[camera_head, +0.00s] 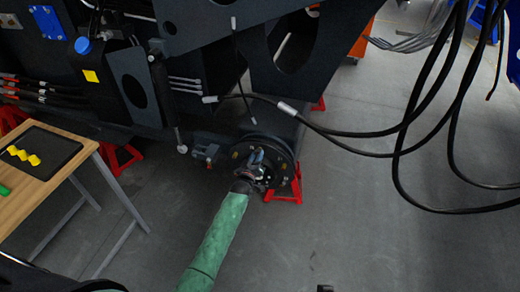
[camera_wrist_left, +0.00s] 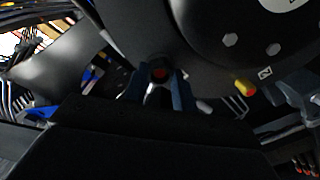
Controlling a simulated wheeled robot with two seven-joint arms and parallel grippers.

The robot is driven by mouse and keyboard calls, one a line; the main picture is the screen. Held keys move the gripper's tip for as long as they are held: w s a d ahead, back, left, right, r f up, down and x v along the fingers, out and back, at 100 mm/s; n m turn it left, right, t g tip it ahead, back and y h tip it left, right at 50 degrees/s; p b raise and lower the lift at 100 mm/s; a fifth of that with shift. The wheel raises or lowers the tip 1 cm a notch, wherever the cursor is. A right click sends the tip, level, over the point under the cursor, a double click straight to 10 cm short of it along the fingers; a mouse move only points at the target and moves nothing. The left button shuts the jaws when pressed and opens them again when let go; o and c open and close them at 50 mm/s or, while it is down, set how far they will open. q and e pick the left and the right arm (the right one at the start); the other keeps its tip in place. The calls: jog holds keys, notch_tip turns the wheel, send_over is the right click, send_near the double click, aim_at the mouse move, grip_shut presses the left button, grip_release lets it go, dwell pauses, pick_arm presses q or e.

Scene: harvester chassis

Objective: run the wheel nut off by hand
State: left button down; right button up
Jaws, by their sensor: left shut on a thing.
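The dark round wheel hub (camera_head: 287,152) sits low on the chassis in the head view. Its dark face (camera_wrist_left: 205,65) fills the upper right of the left wrist view. My left gripper (camera_head: 257,163), on the green-sleeved arm, reaches the front of the hub. In the wrist view its two fingers (camera_wrist_left: 158,88) are closed around a small wheel nut with a red-orange end (camera_wrist_left: 159,72). The fingers hide most of the nut, so its thread is not visible. My right gripper is not seen.
A wooden table (camera_head: 50,185) with a black tray (camera_head: 62,146) holding yellow pieces stands at left. Red stands (camera_head: 290,190) are under the chassis (camera_head: 210,25). Black hoses (camera_head: 410,125) hang at right. A yellow-red stud (camera_wrist_left: 245,87) sticks out beside the fingers.

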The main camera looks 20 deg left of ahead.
pick_arm(q)
jog(key=shift+s, duration=0.2)
jog(key=shift+s+p, duration=0.8)
jog(key=shift+s, duration=0.5)
jog(key=shift+s, duration=0.15)
jog(key=s+p, duration=0.2)
jog(key=s, duration=0.2)
jog(key=shift+s+a, duration=0.15)
jog(key=shift+s, duration=0.2)
